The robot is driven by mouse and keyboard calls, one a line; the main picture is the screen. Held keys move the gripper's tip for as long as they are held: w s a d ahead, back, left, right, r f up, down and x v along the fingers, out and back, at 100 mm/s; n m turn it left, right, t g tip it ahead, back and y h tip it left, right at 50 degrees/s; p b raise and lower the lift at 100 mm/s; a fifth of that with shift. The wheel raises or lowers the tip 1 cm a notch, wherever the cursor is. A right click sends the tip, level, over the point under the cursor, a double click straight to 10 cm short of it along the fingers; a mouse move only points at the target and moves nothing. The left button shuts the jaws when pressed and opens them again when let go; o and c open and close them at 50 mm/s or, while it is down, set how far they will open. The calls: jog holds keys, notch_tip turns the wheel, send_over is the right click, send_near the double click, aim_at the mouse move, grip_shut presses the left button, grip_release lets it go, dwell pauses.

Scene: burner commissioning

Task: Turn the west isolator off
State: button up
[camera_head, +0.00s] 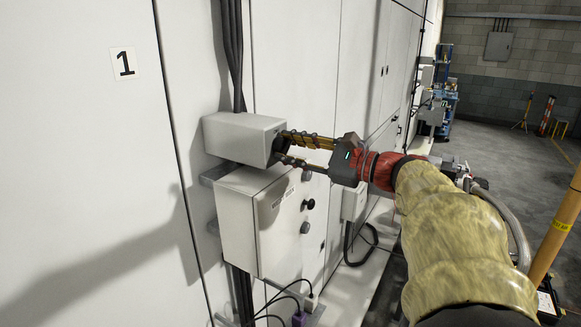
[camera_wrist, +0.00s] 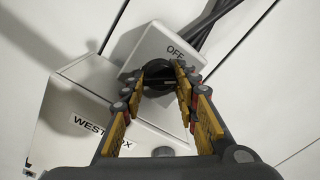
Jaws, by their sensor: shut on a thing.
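The west isolator is a small light-grey box (camera_head: 235,137) on the white panel wall, above a larger box. In the wrist view its face (camera_wrist: 165,42) carries the word OFF near its upper right edge. A dark round knob (camera_wrist: 157,80) on that face sits between my fingertips. My gripper (camera_head: 281,147) reaches the box from the right, its yellow-padded fingers on either side of the knob and shut on it. The fingers hide part of the knob, so I cannot tell which way it points. In the wrist view my gripper (camera_wrist: 160,74) shows the same hold.
Below hangs a larger grey box (camera_head: 236,222), labelled WEST in the wrist view, with black knobs (camera_head: 307,204) on its front. Dark cables (camera_head: 233,55) run up the wall above the isolator. A yellow post (camera_head: 558,235) stands at the right. Open floor (camera_head: 510,150) lies beyond my arm.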

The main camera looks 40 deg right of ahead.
jog(key=n+b, duration=1)
jog(key=b, duration=0.3)
jog(key=shift+n+b, duration=0.3)
jog(key=o, duration=1.2)
jog(key=shift+r, duration=0.1)
jog(key=shift+c, duration=0.2)
jog(key=v, duration=1.2)
jog(key=shift+w, duration=0.1)
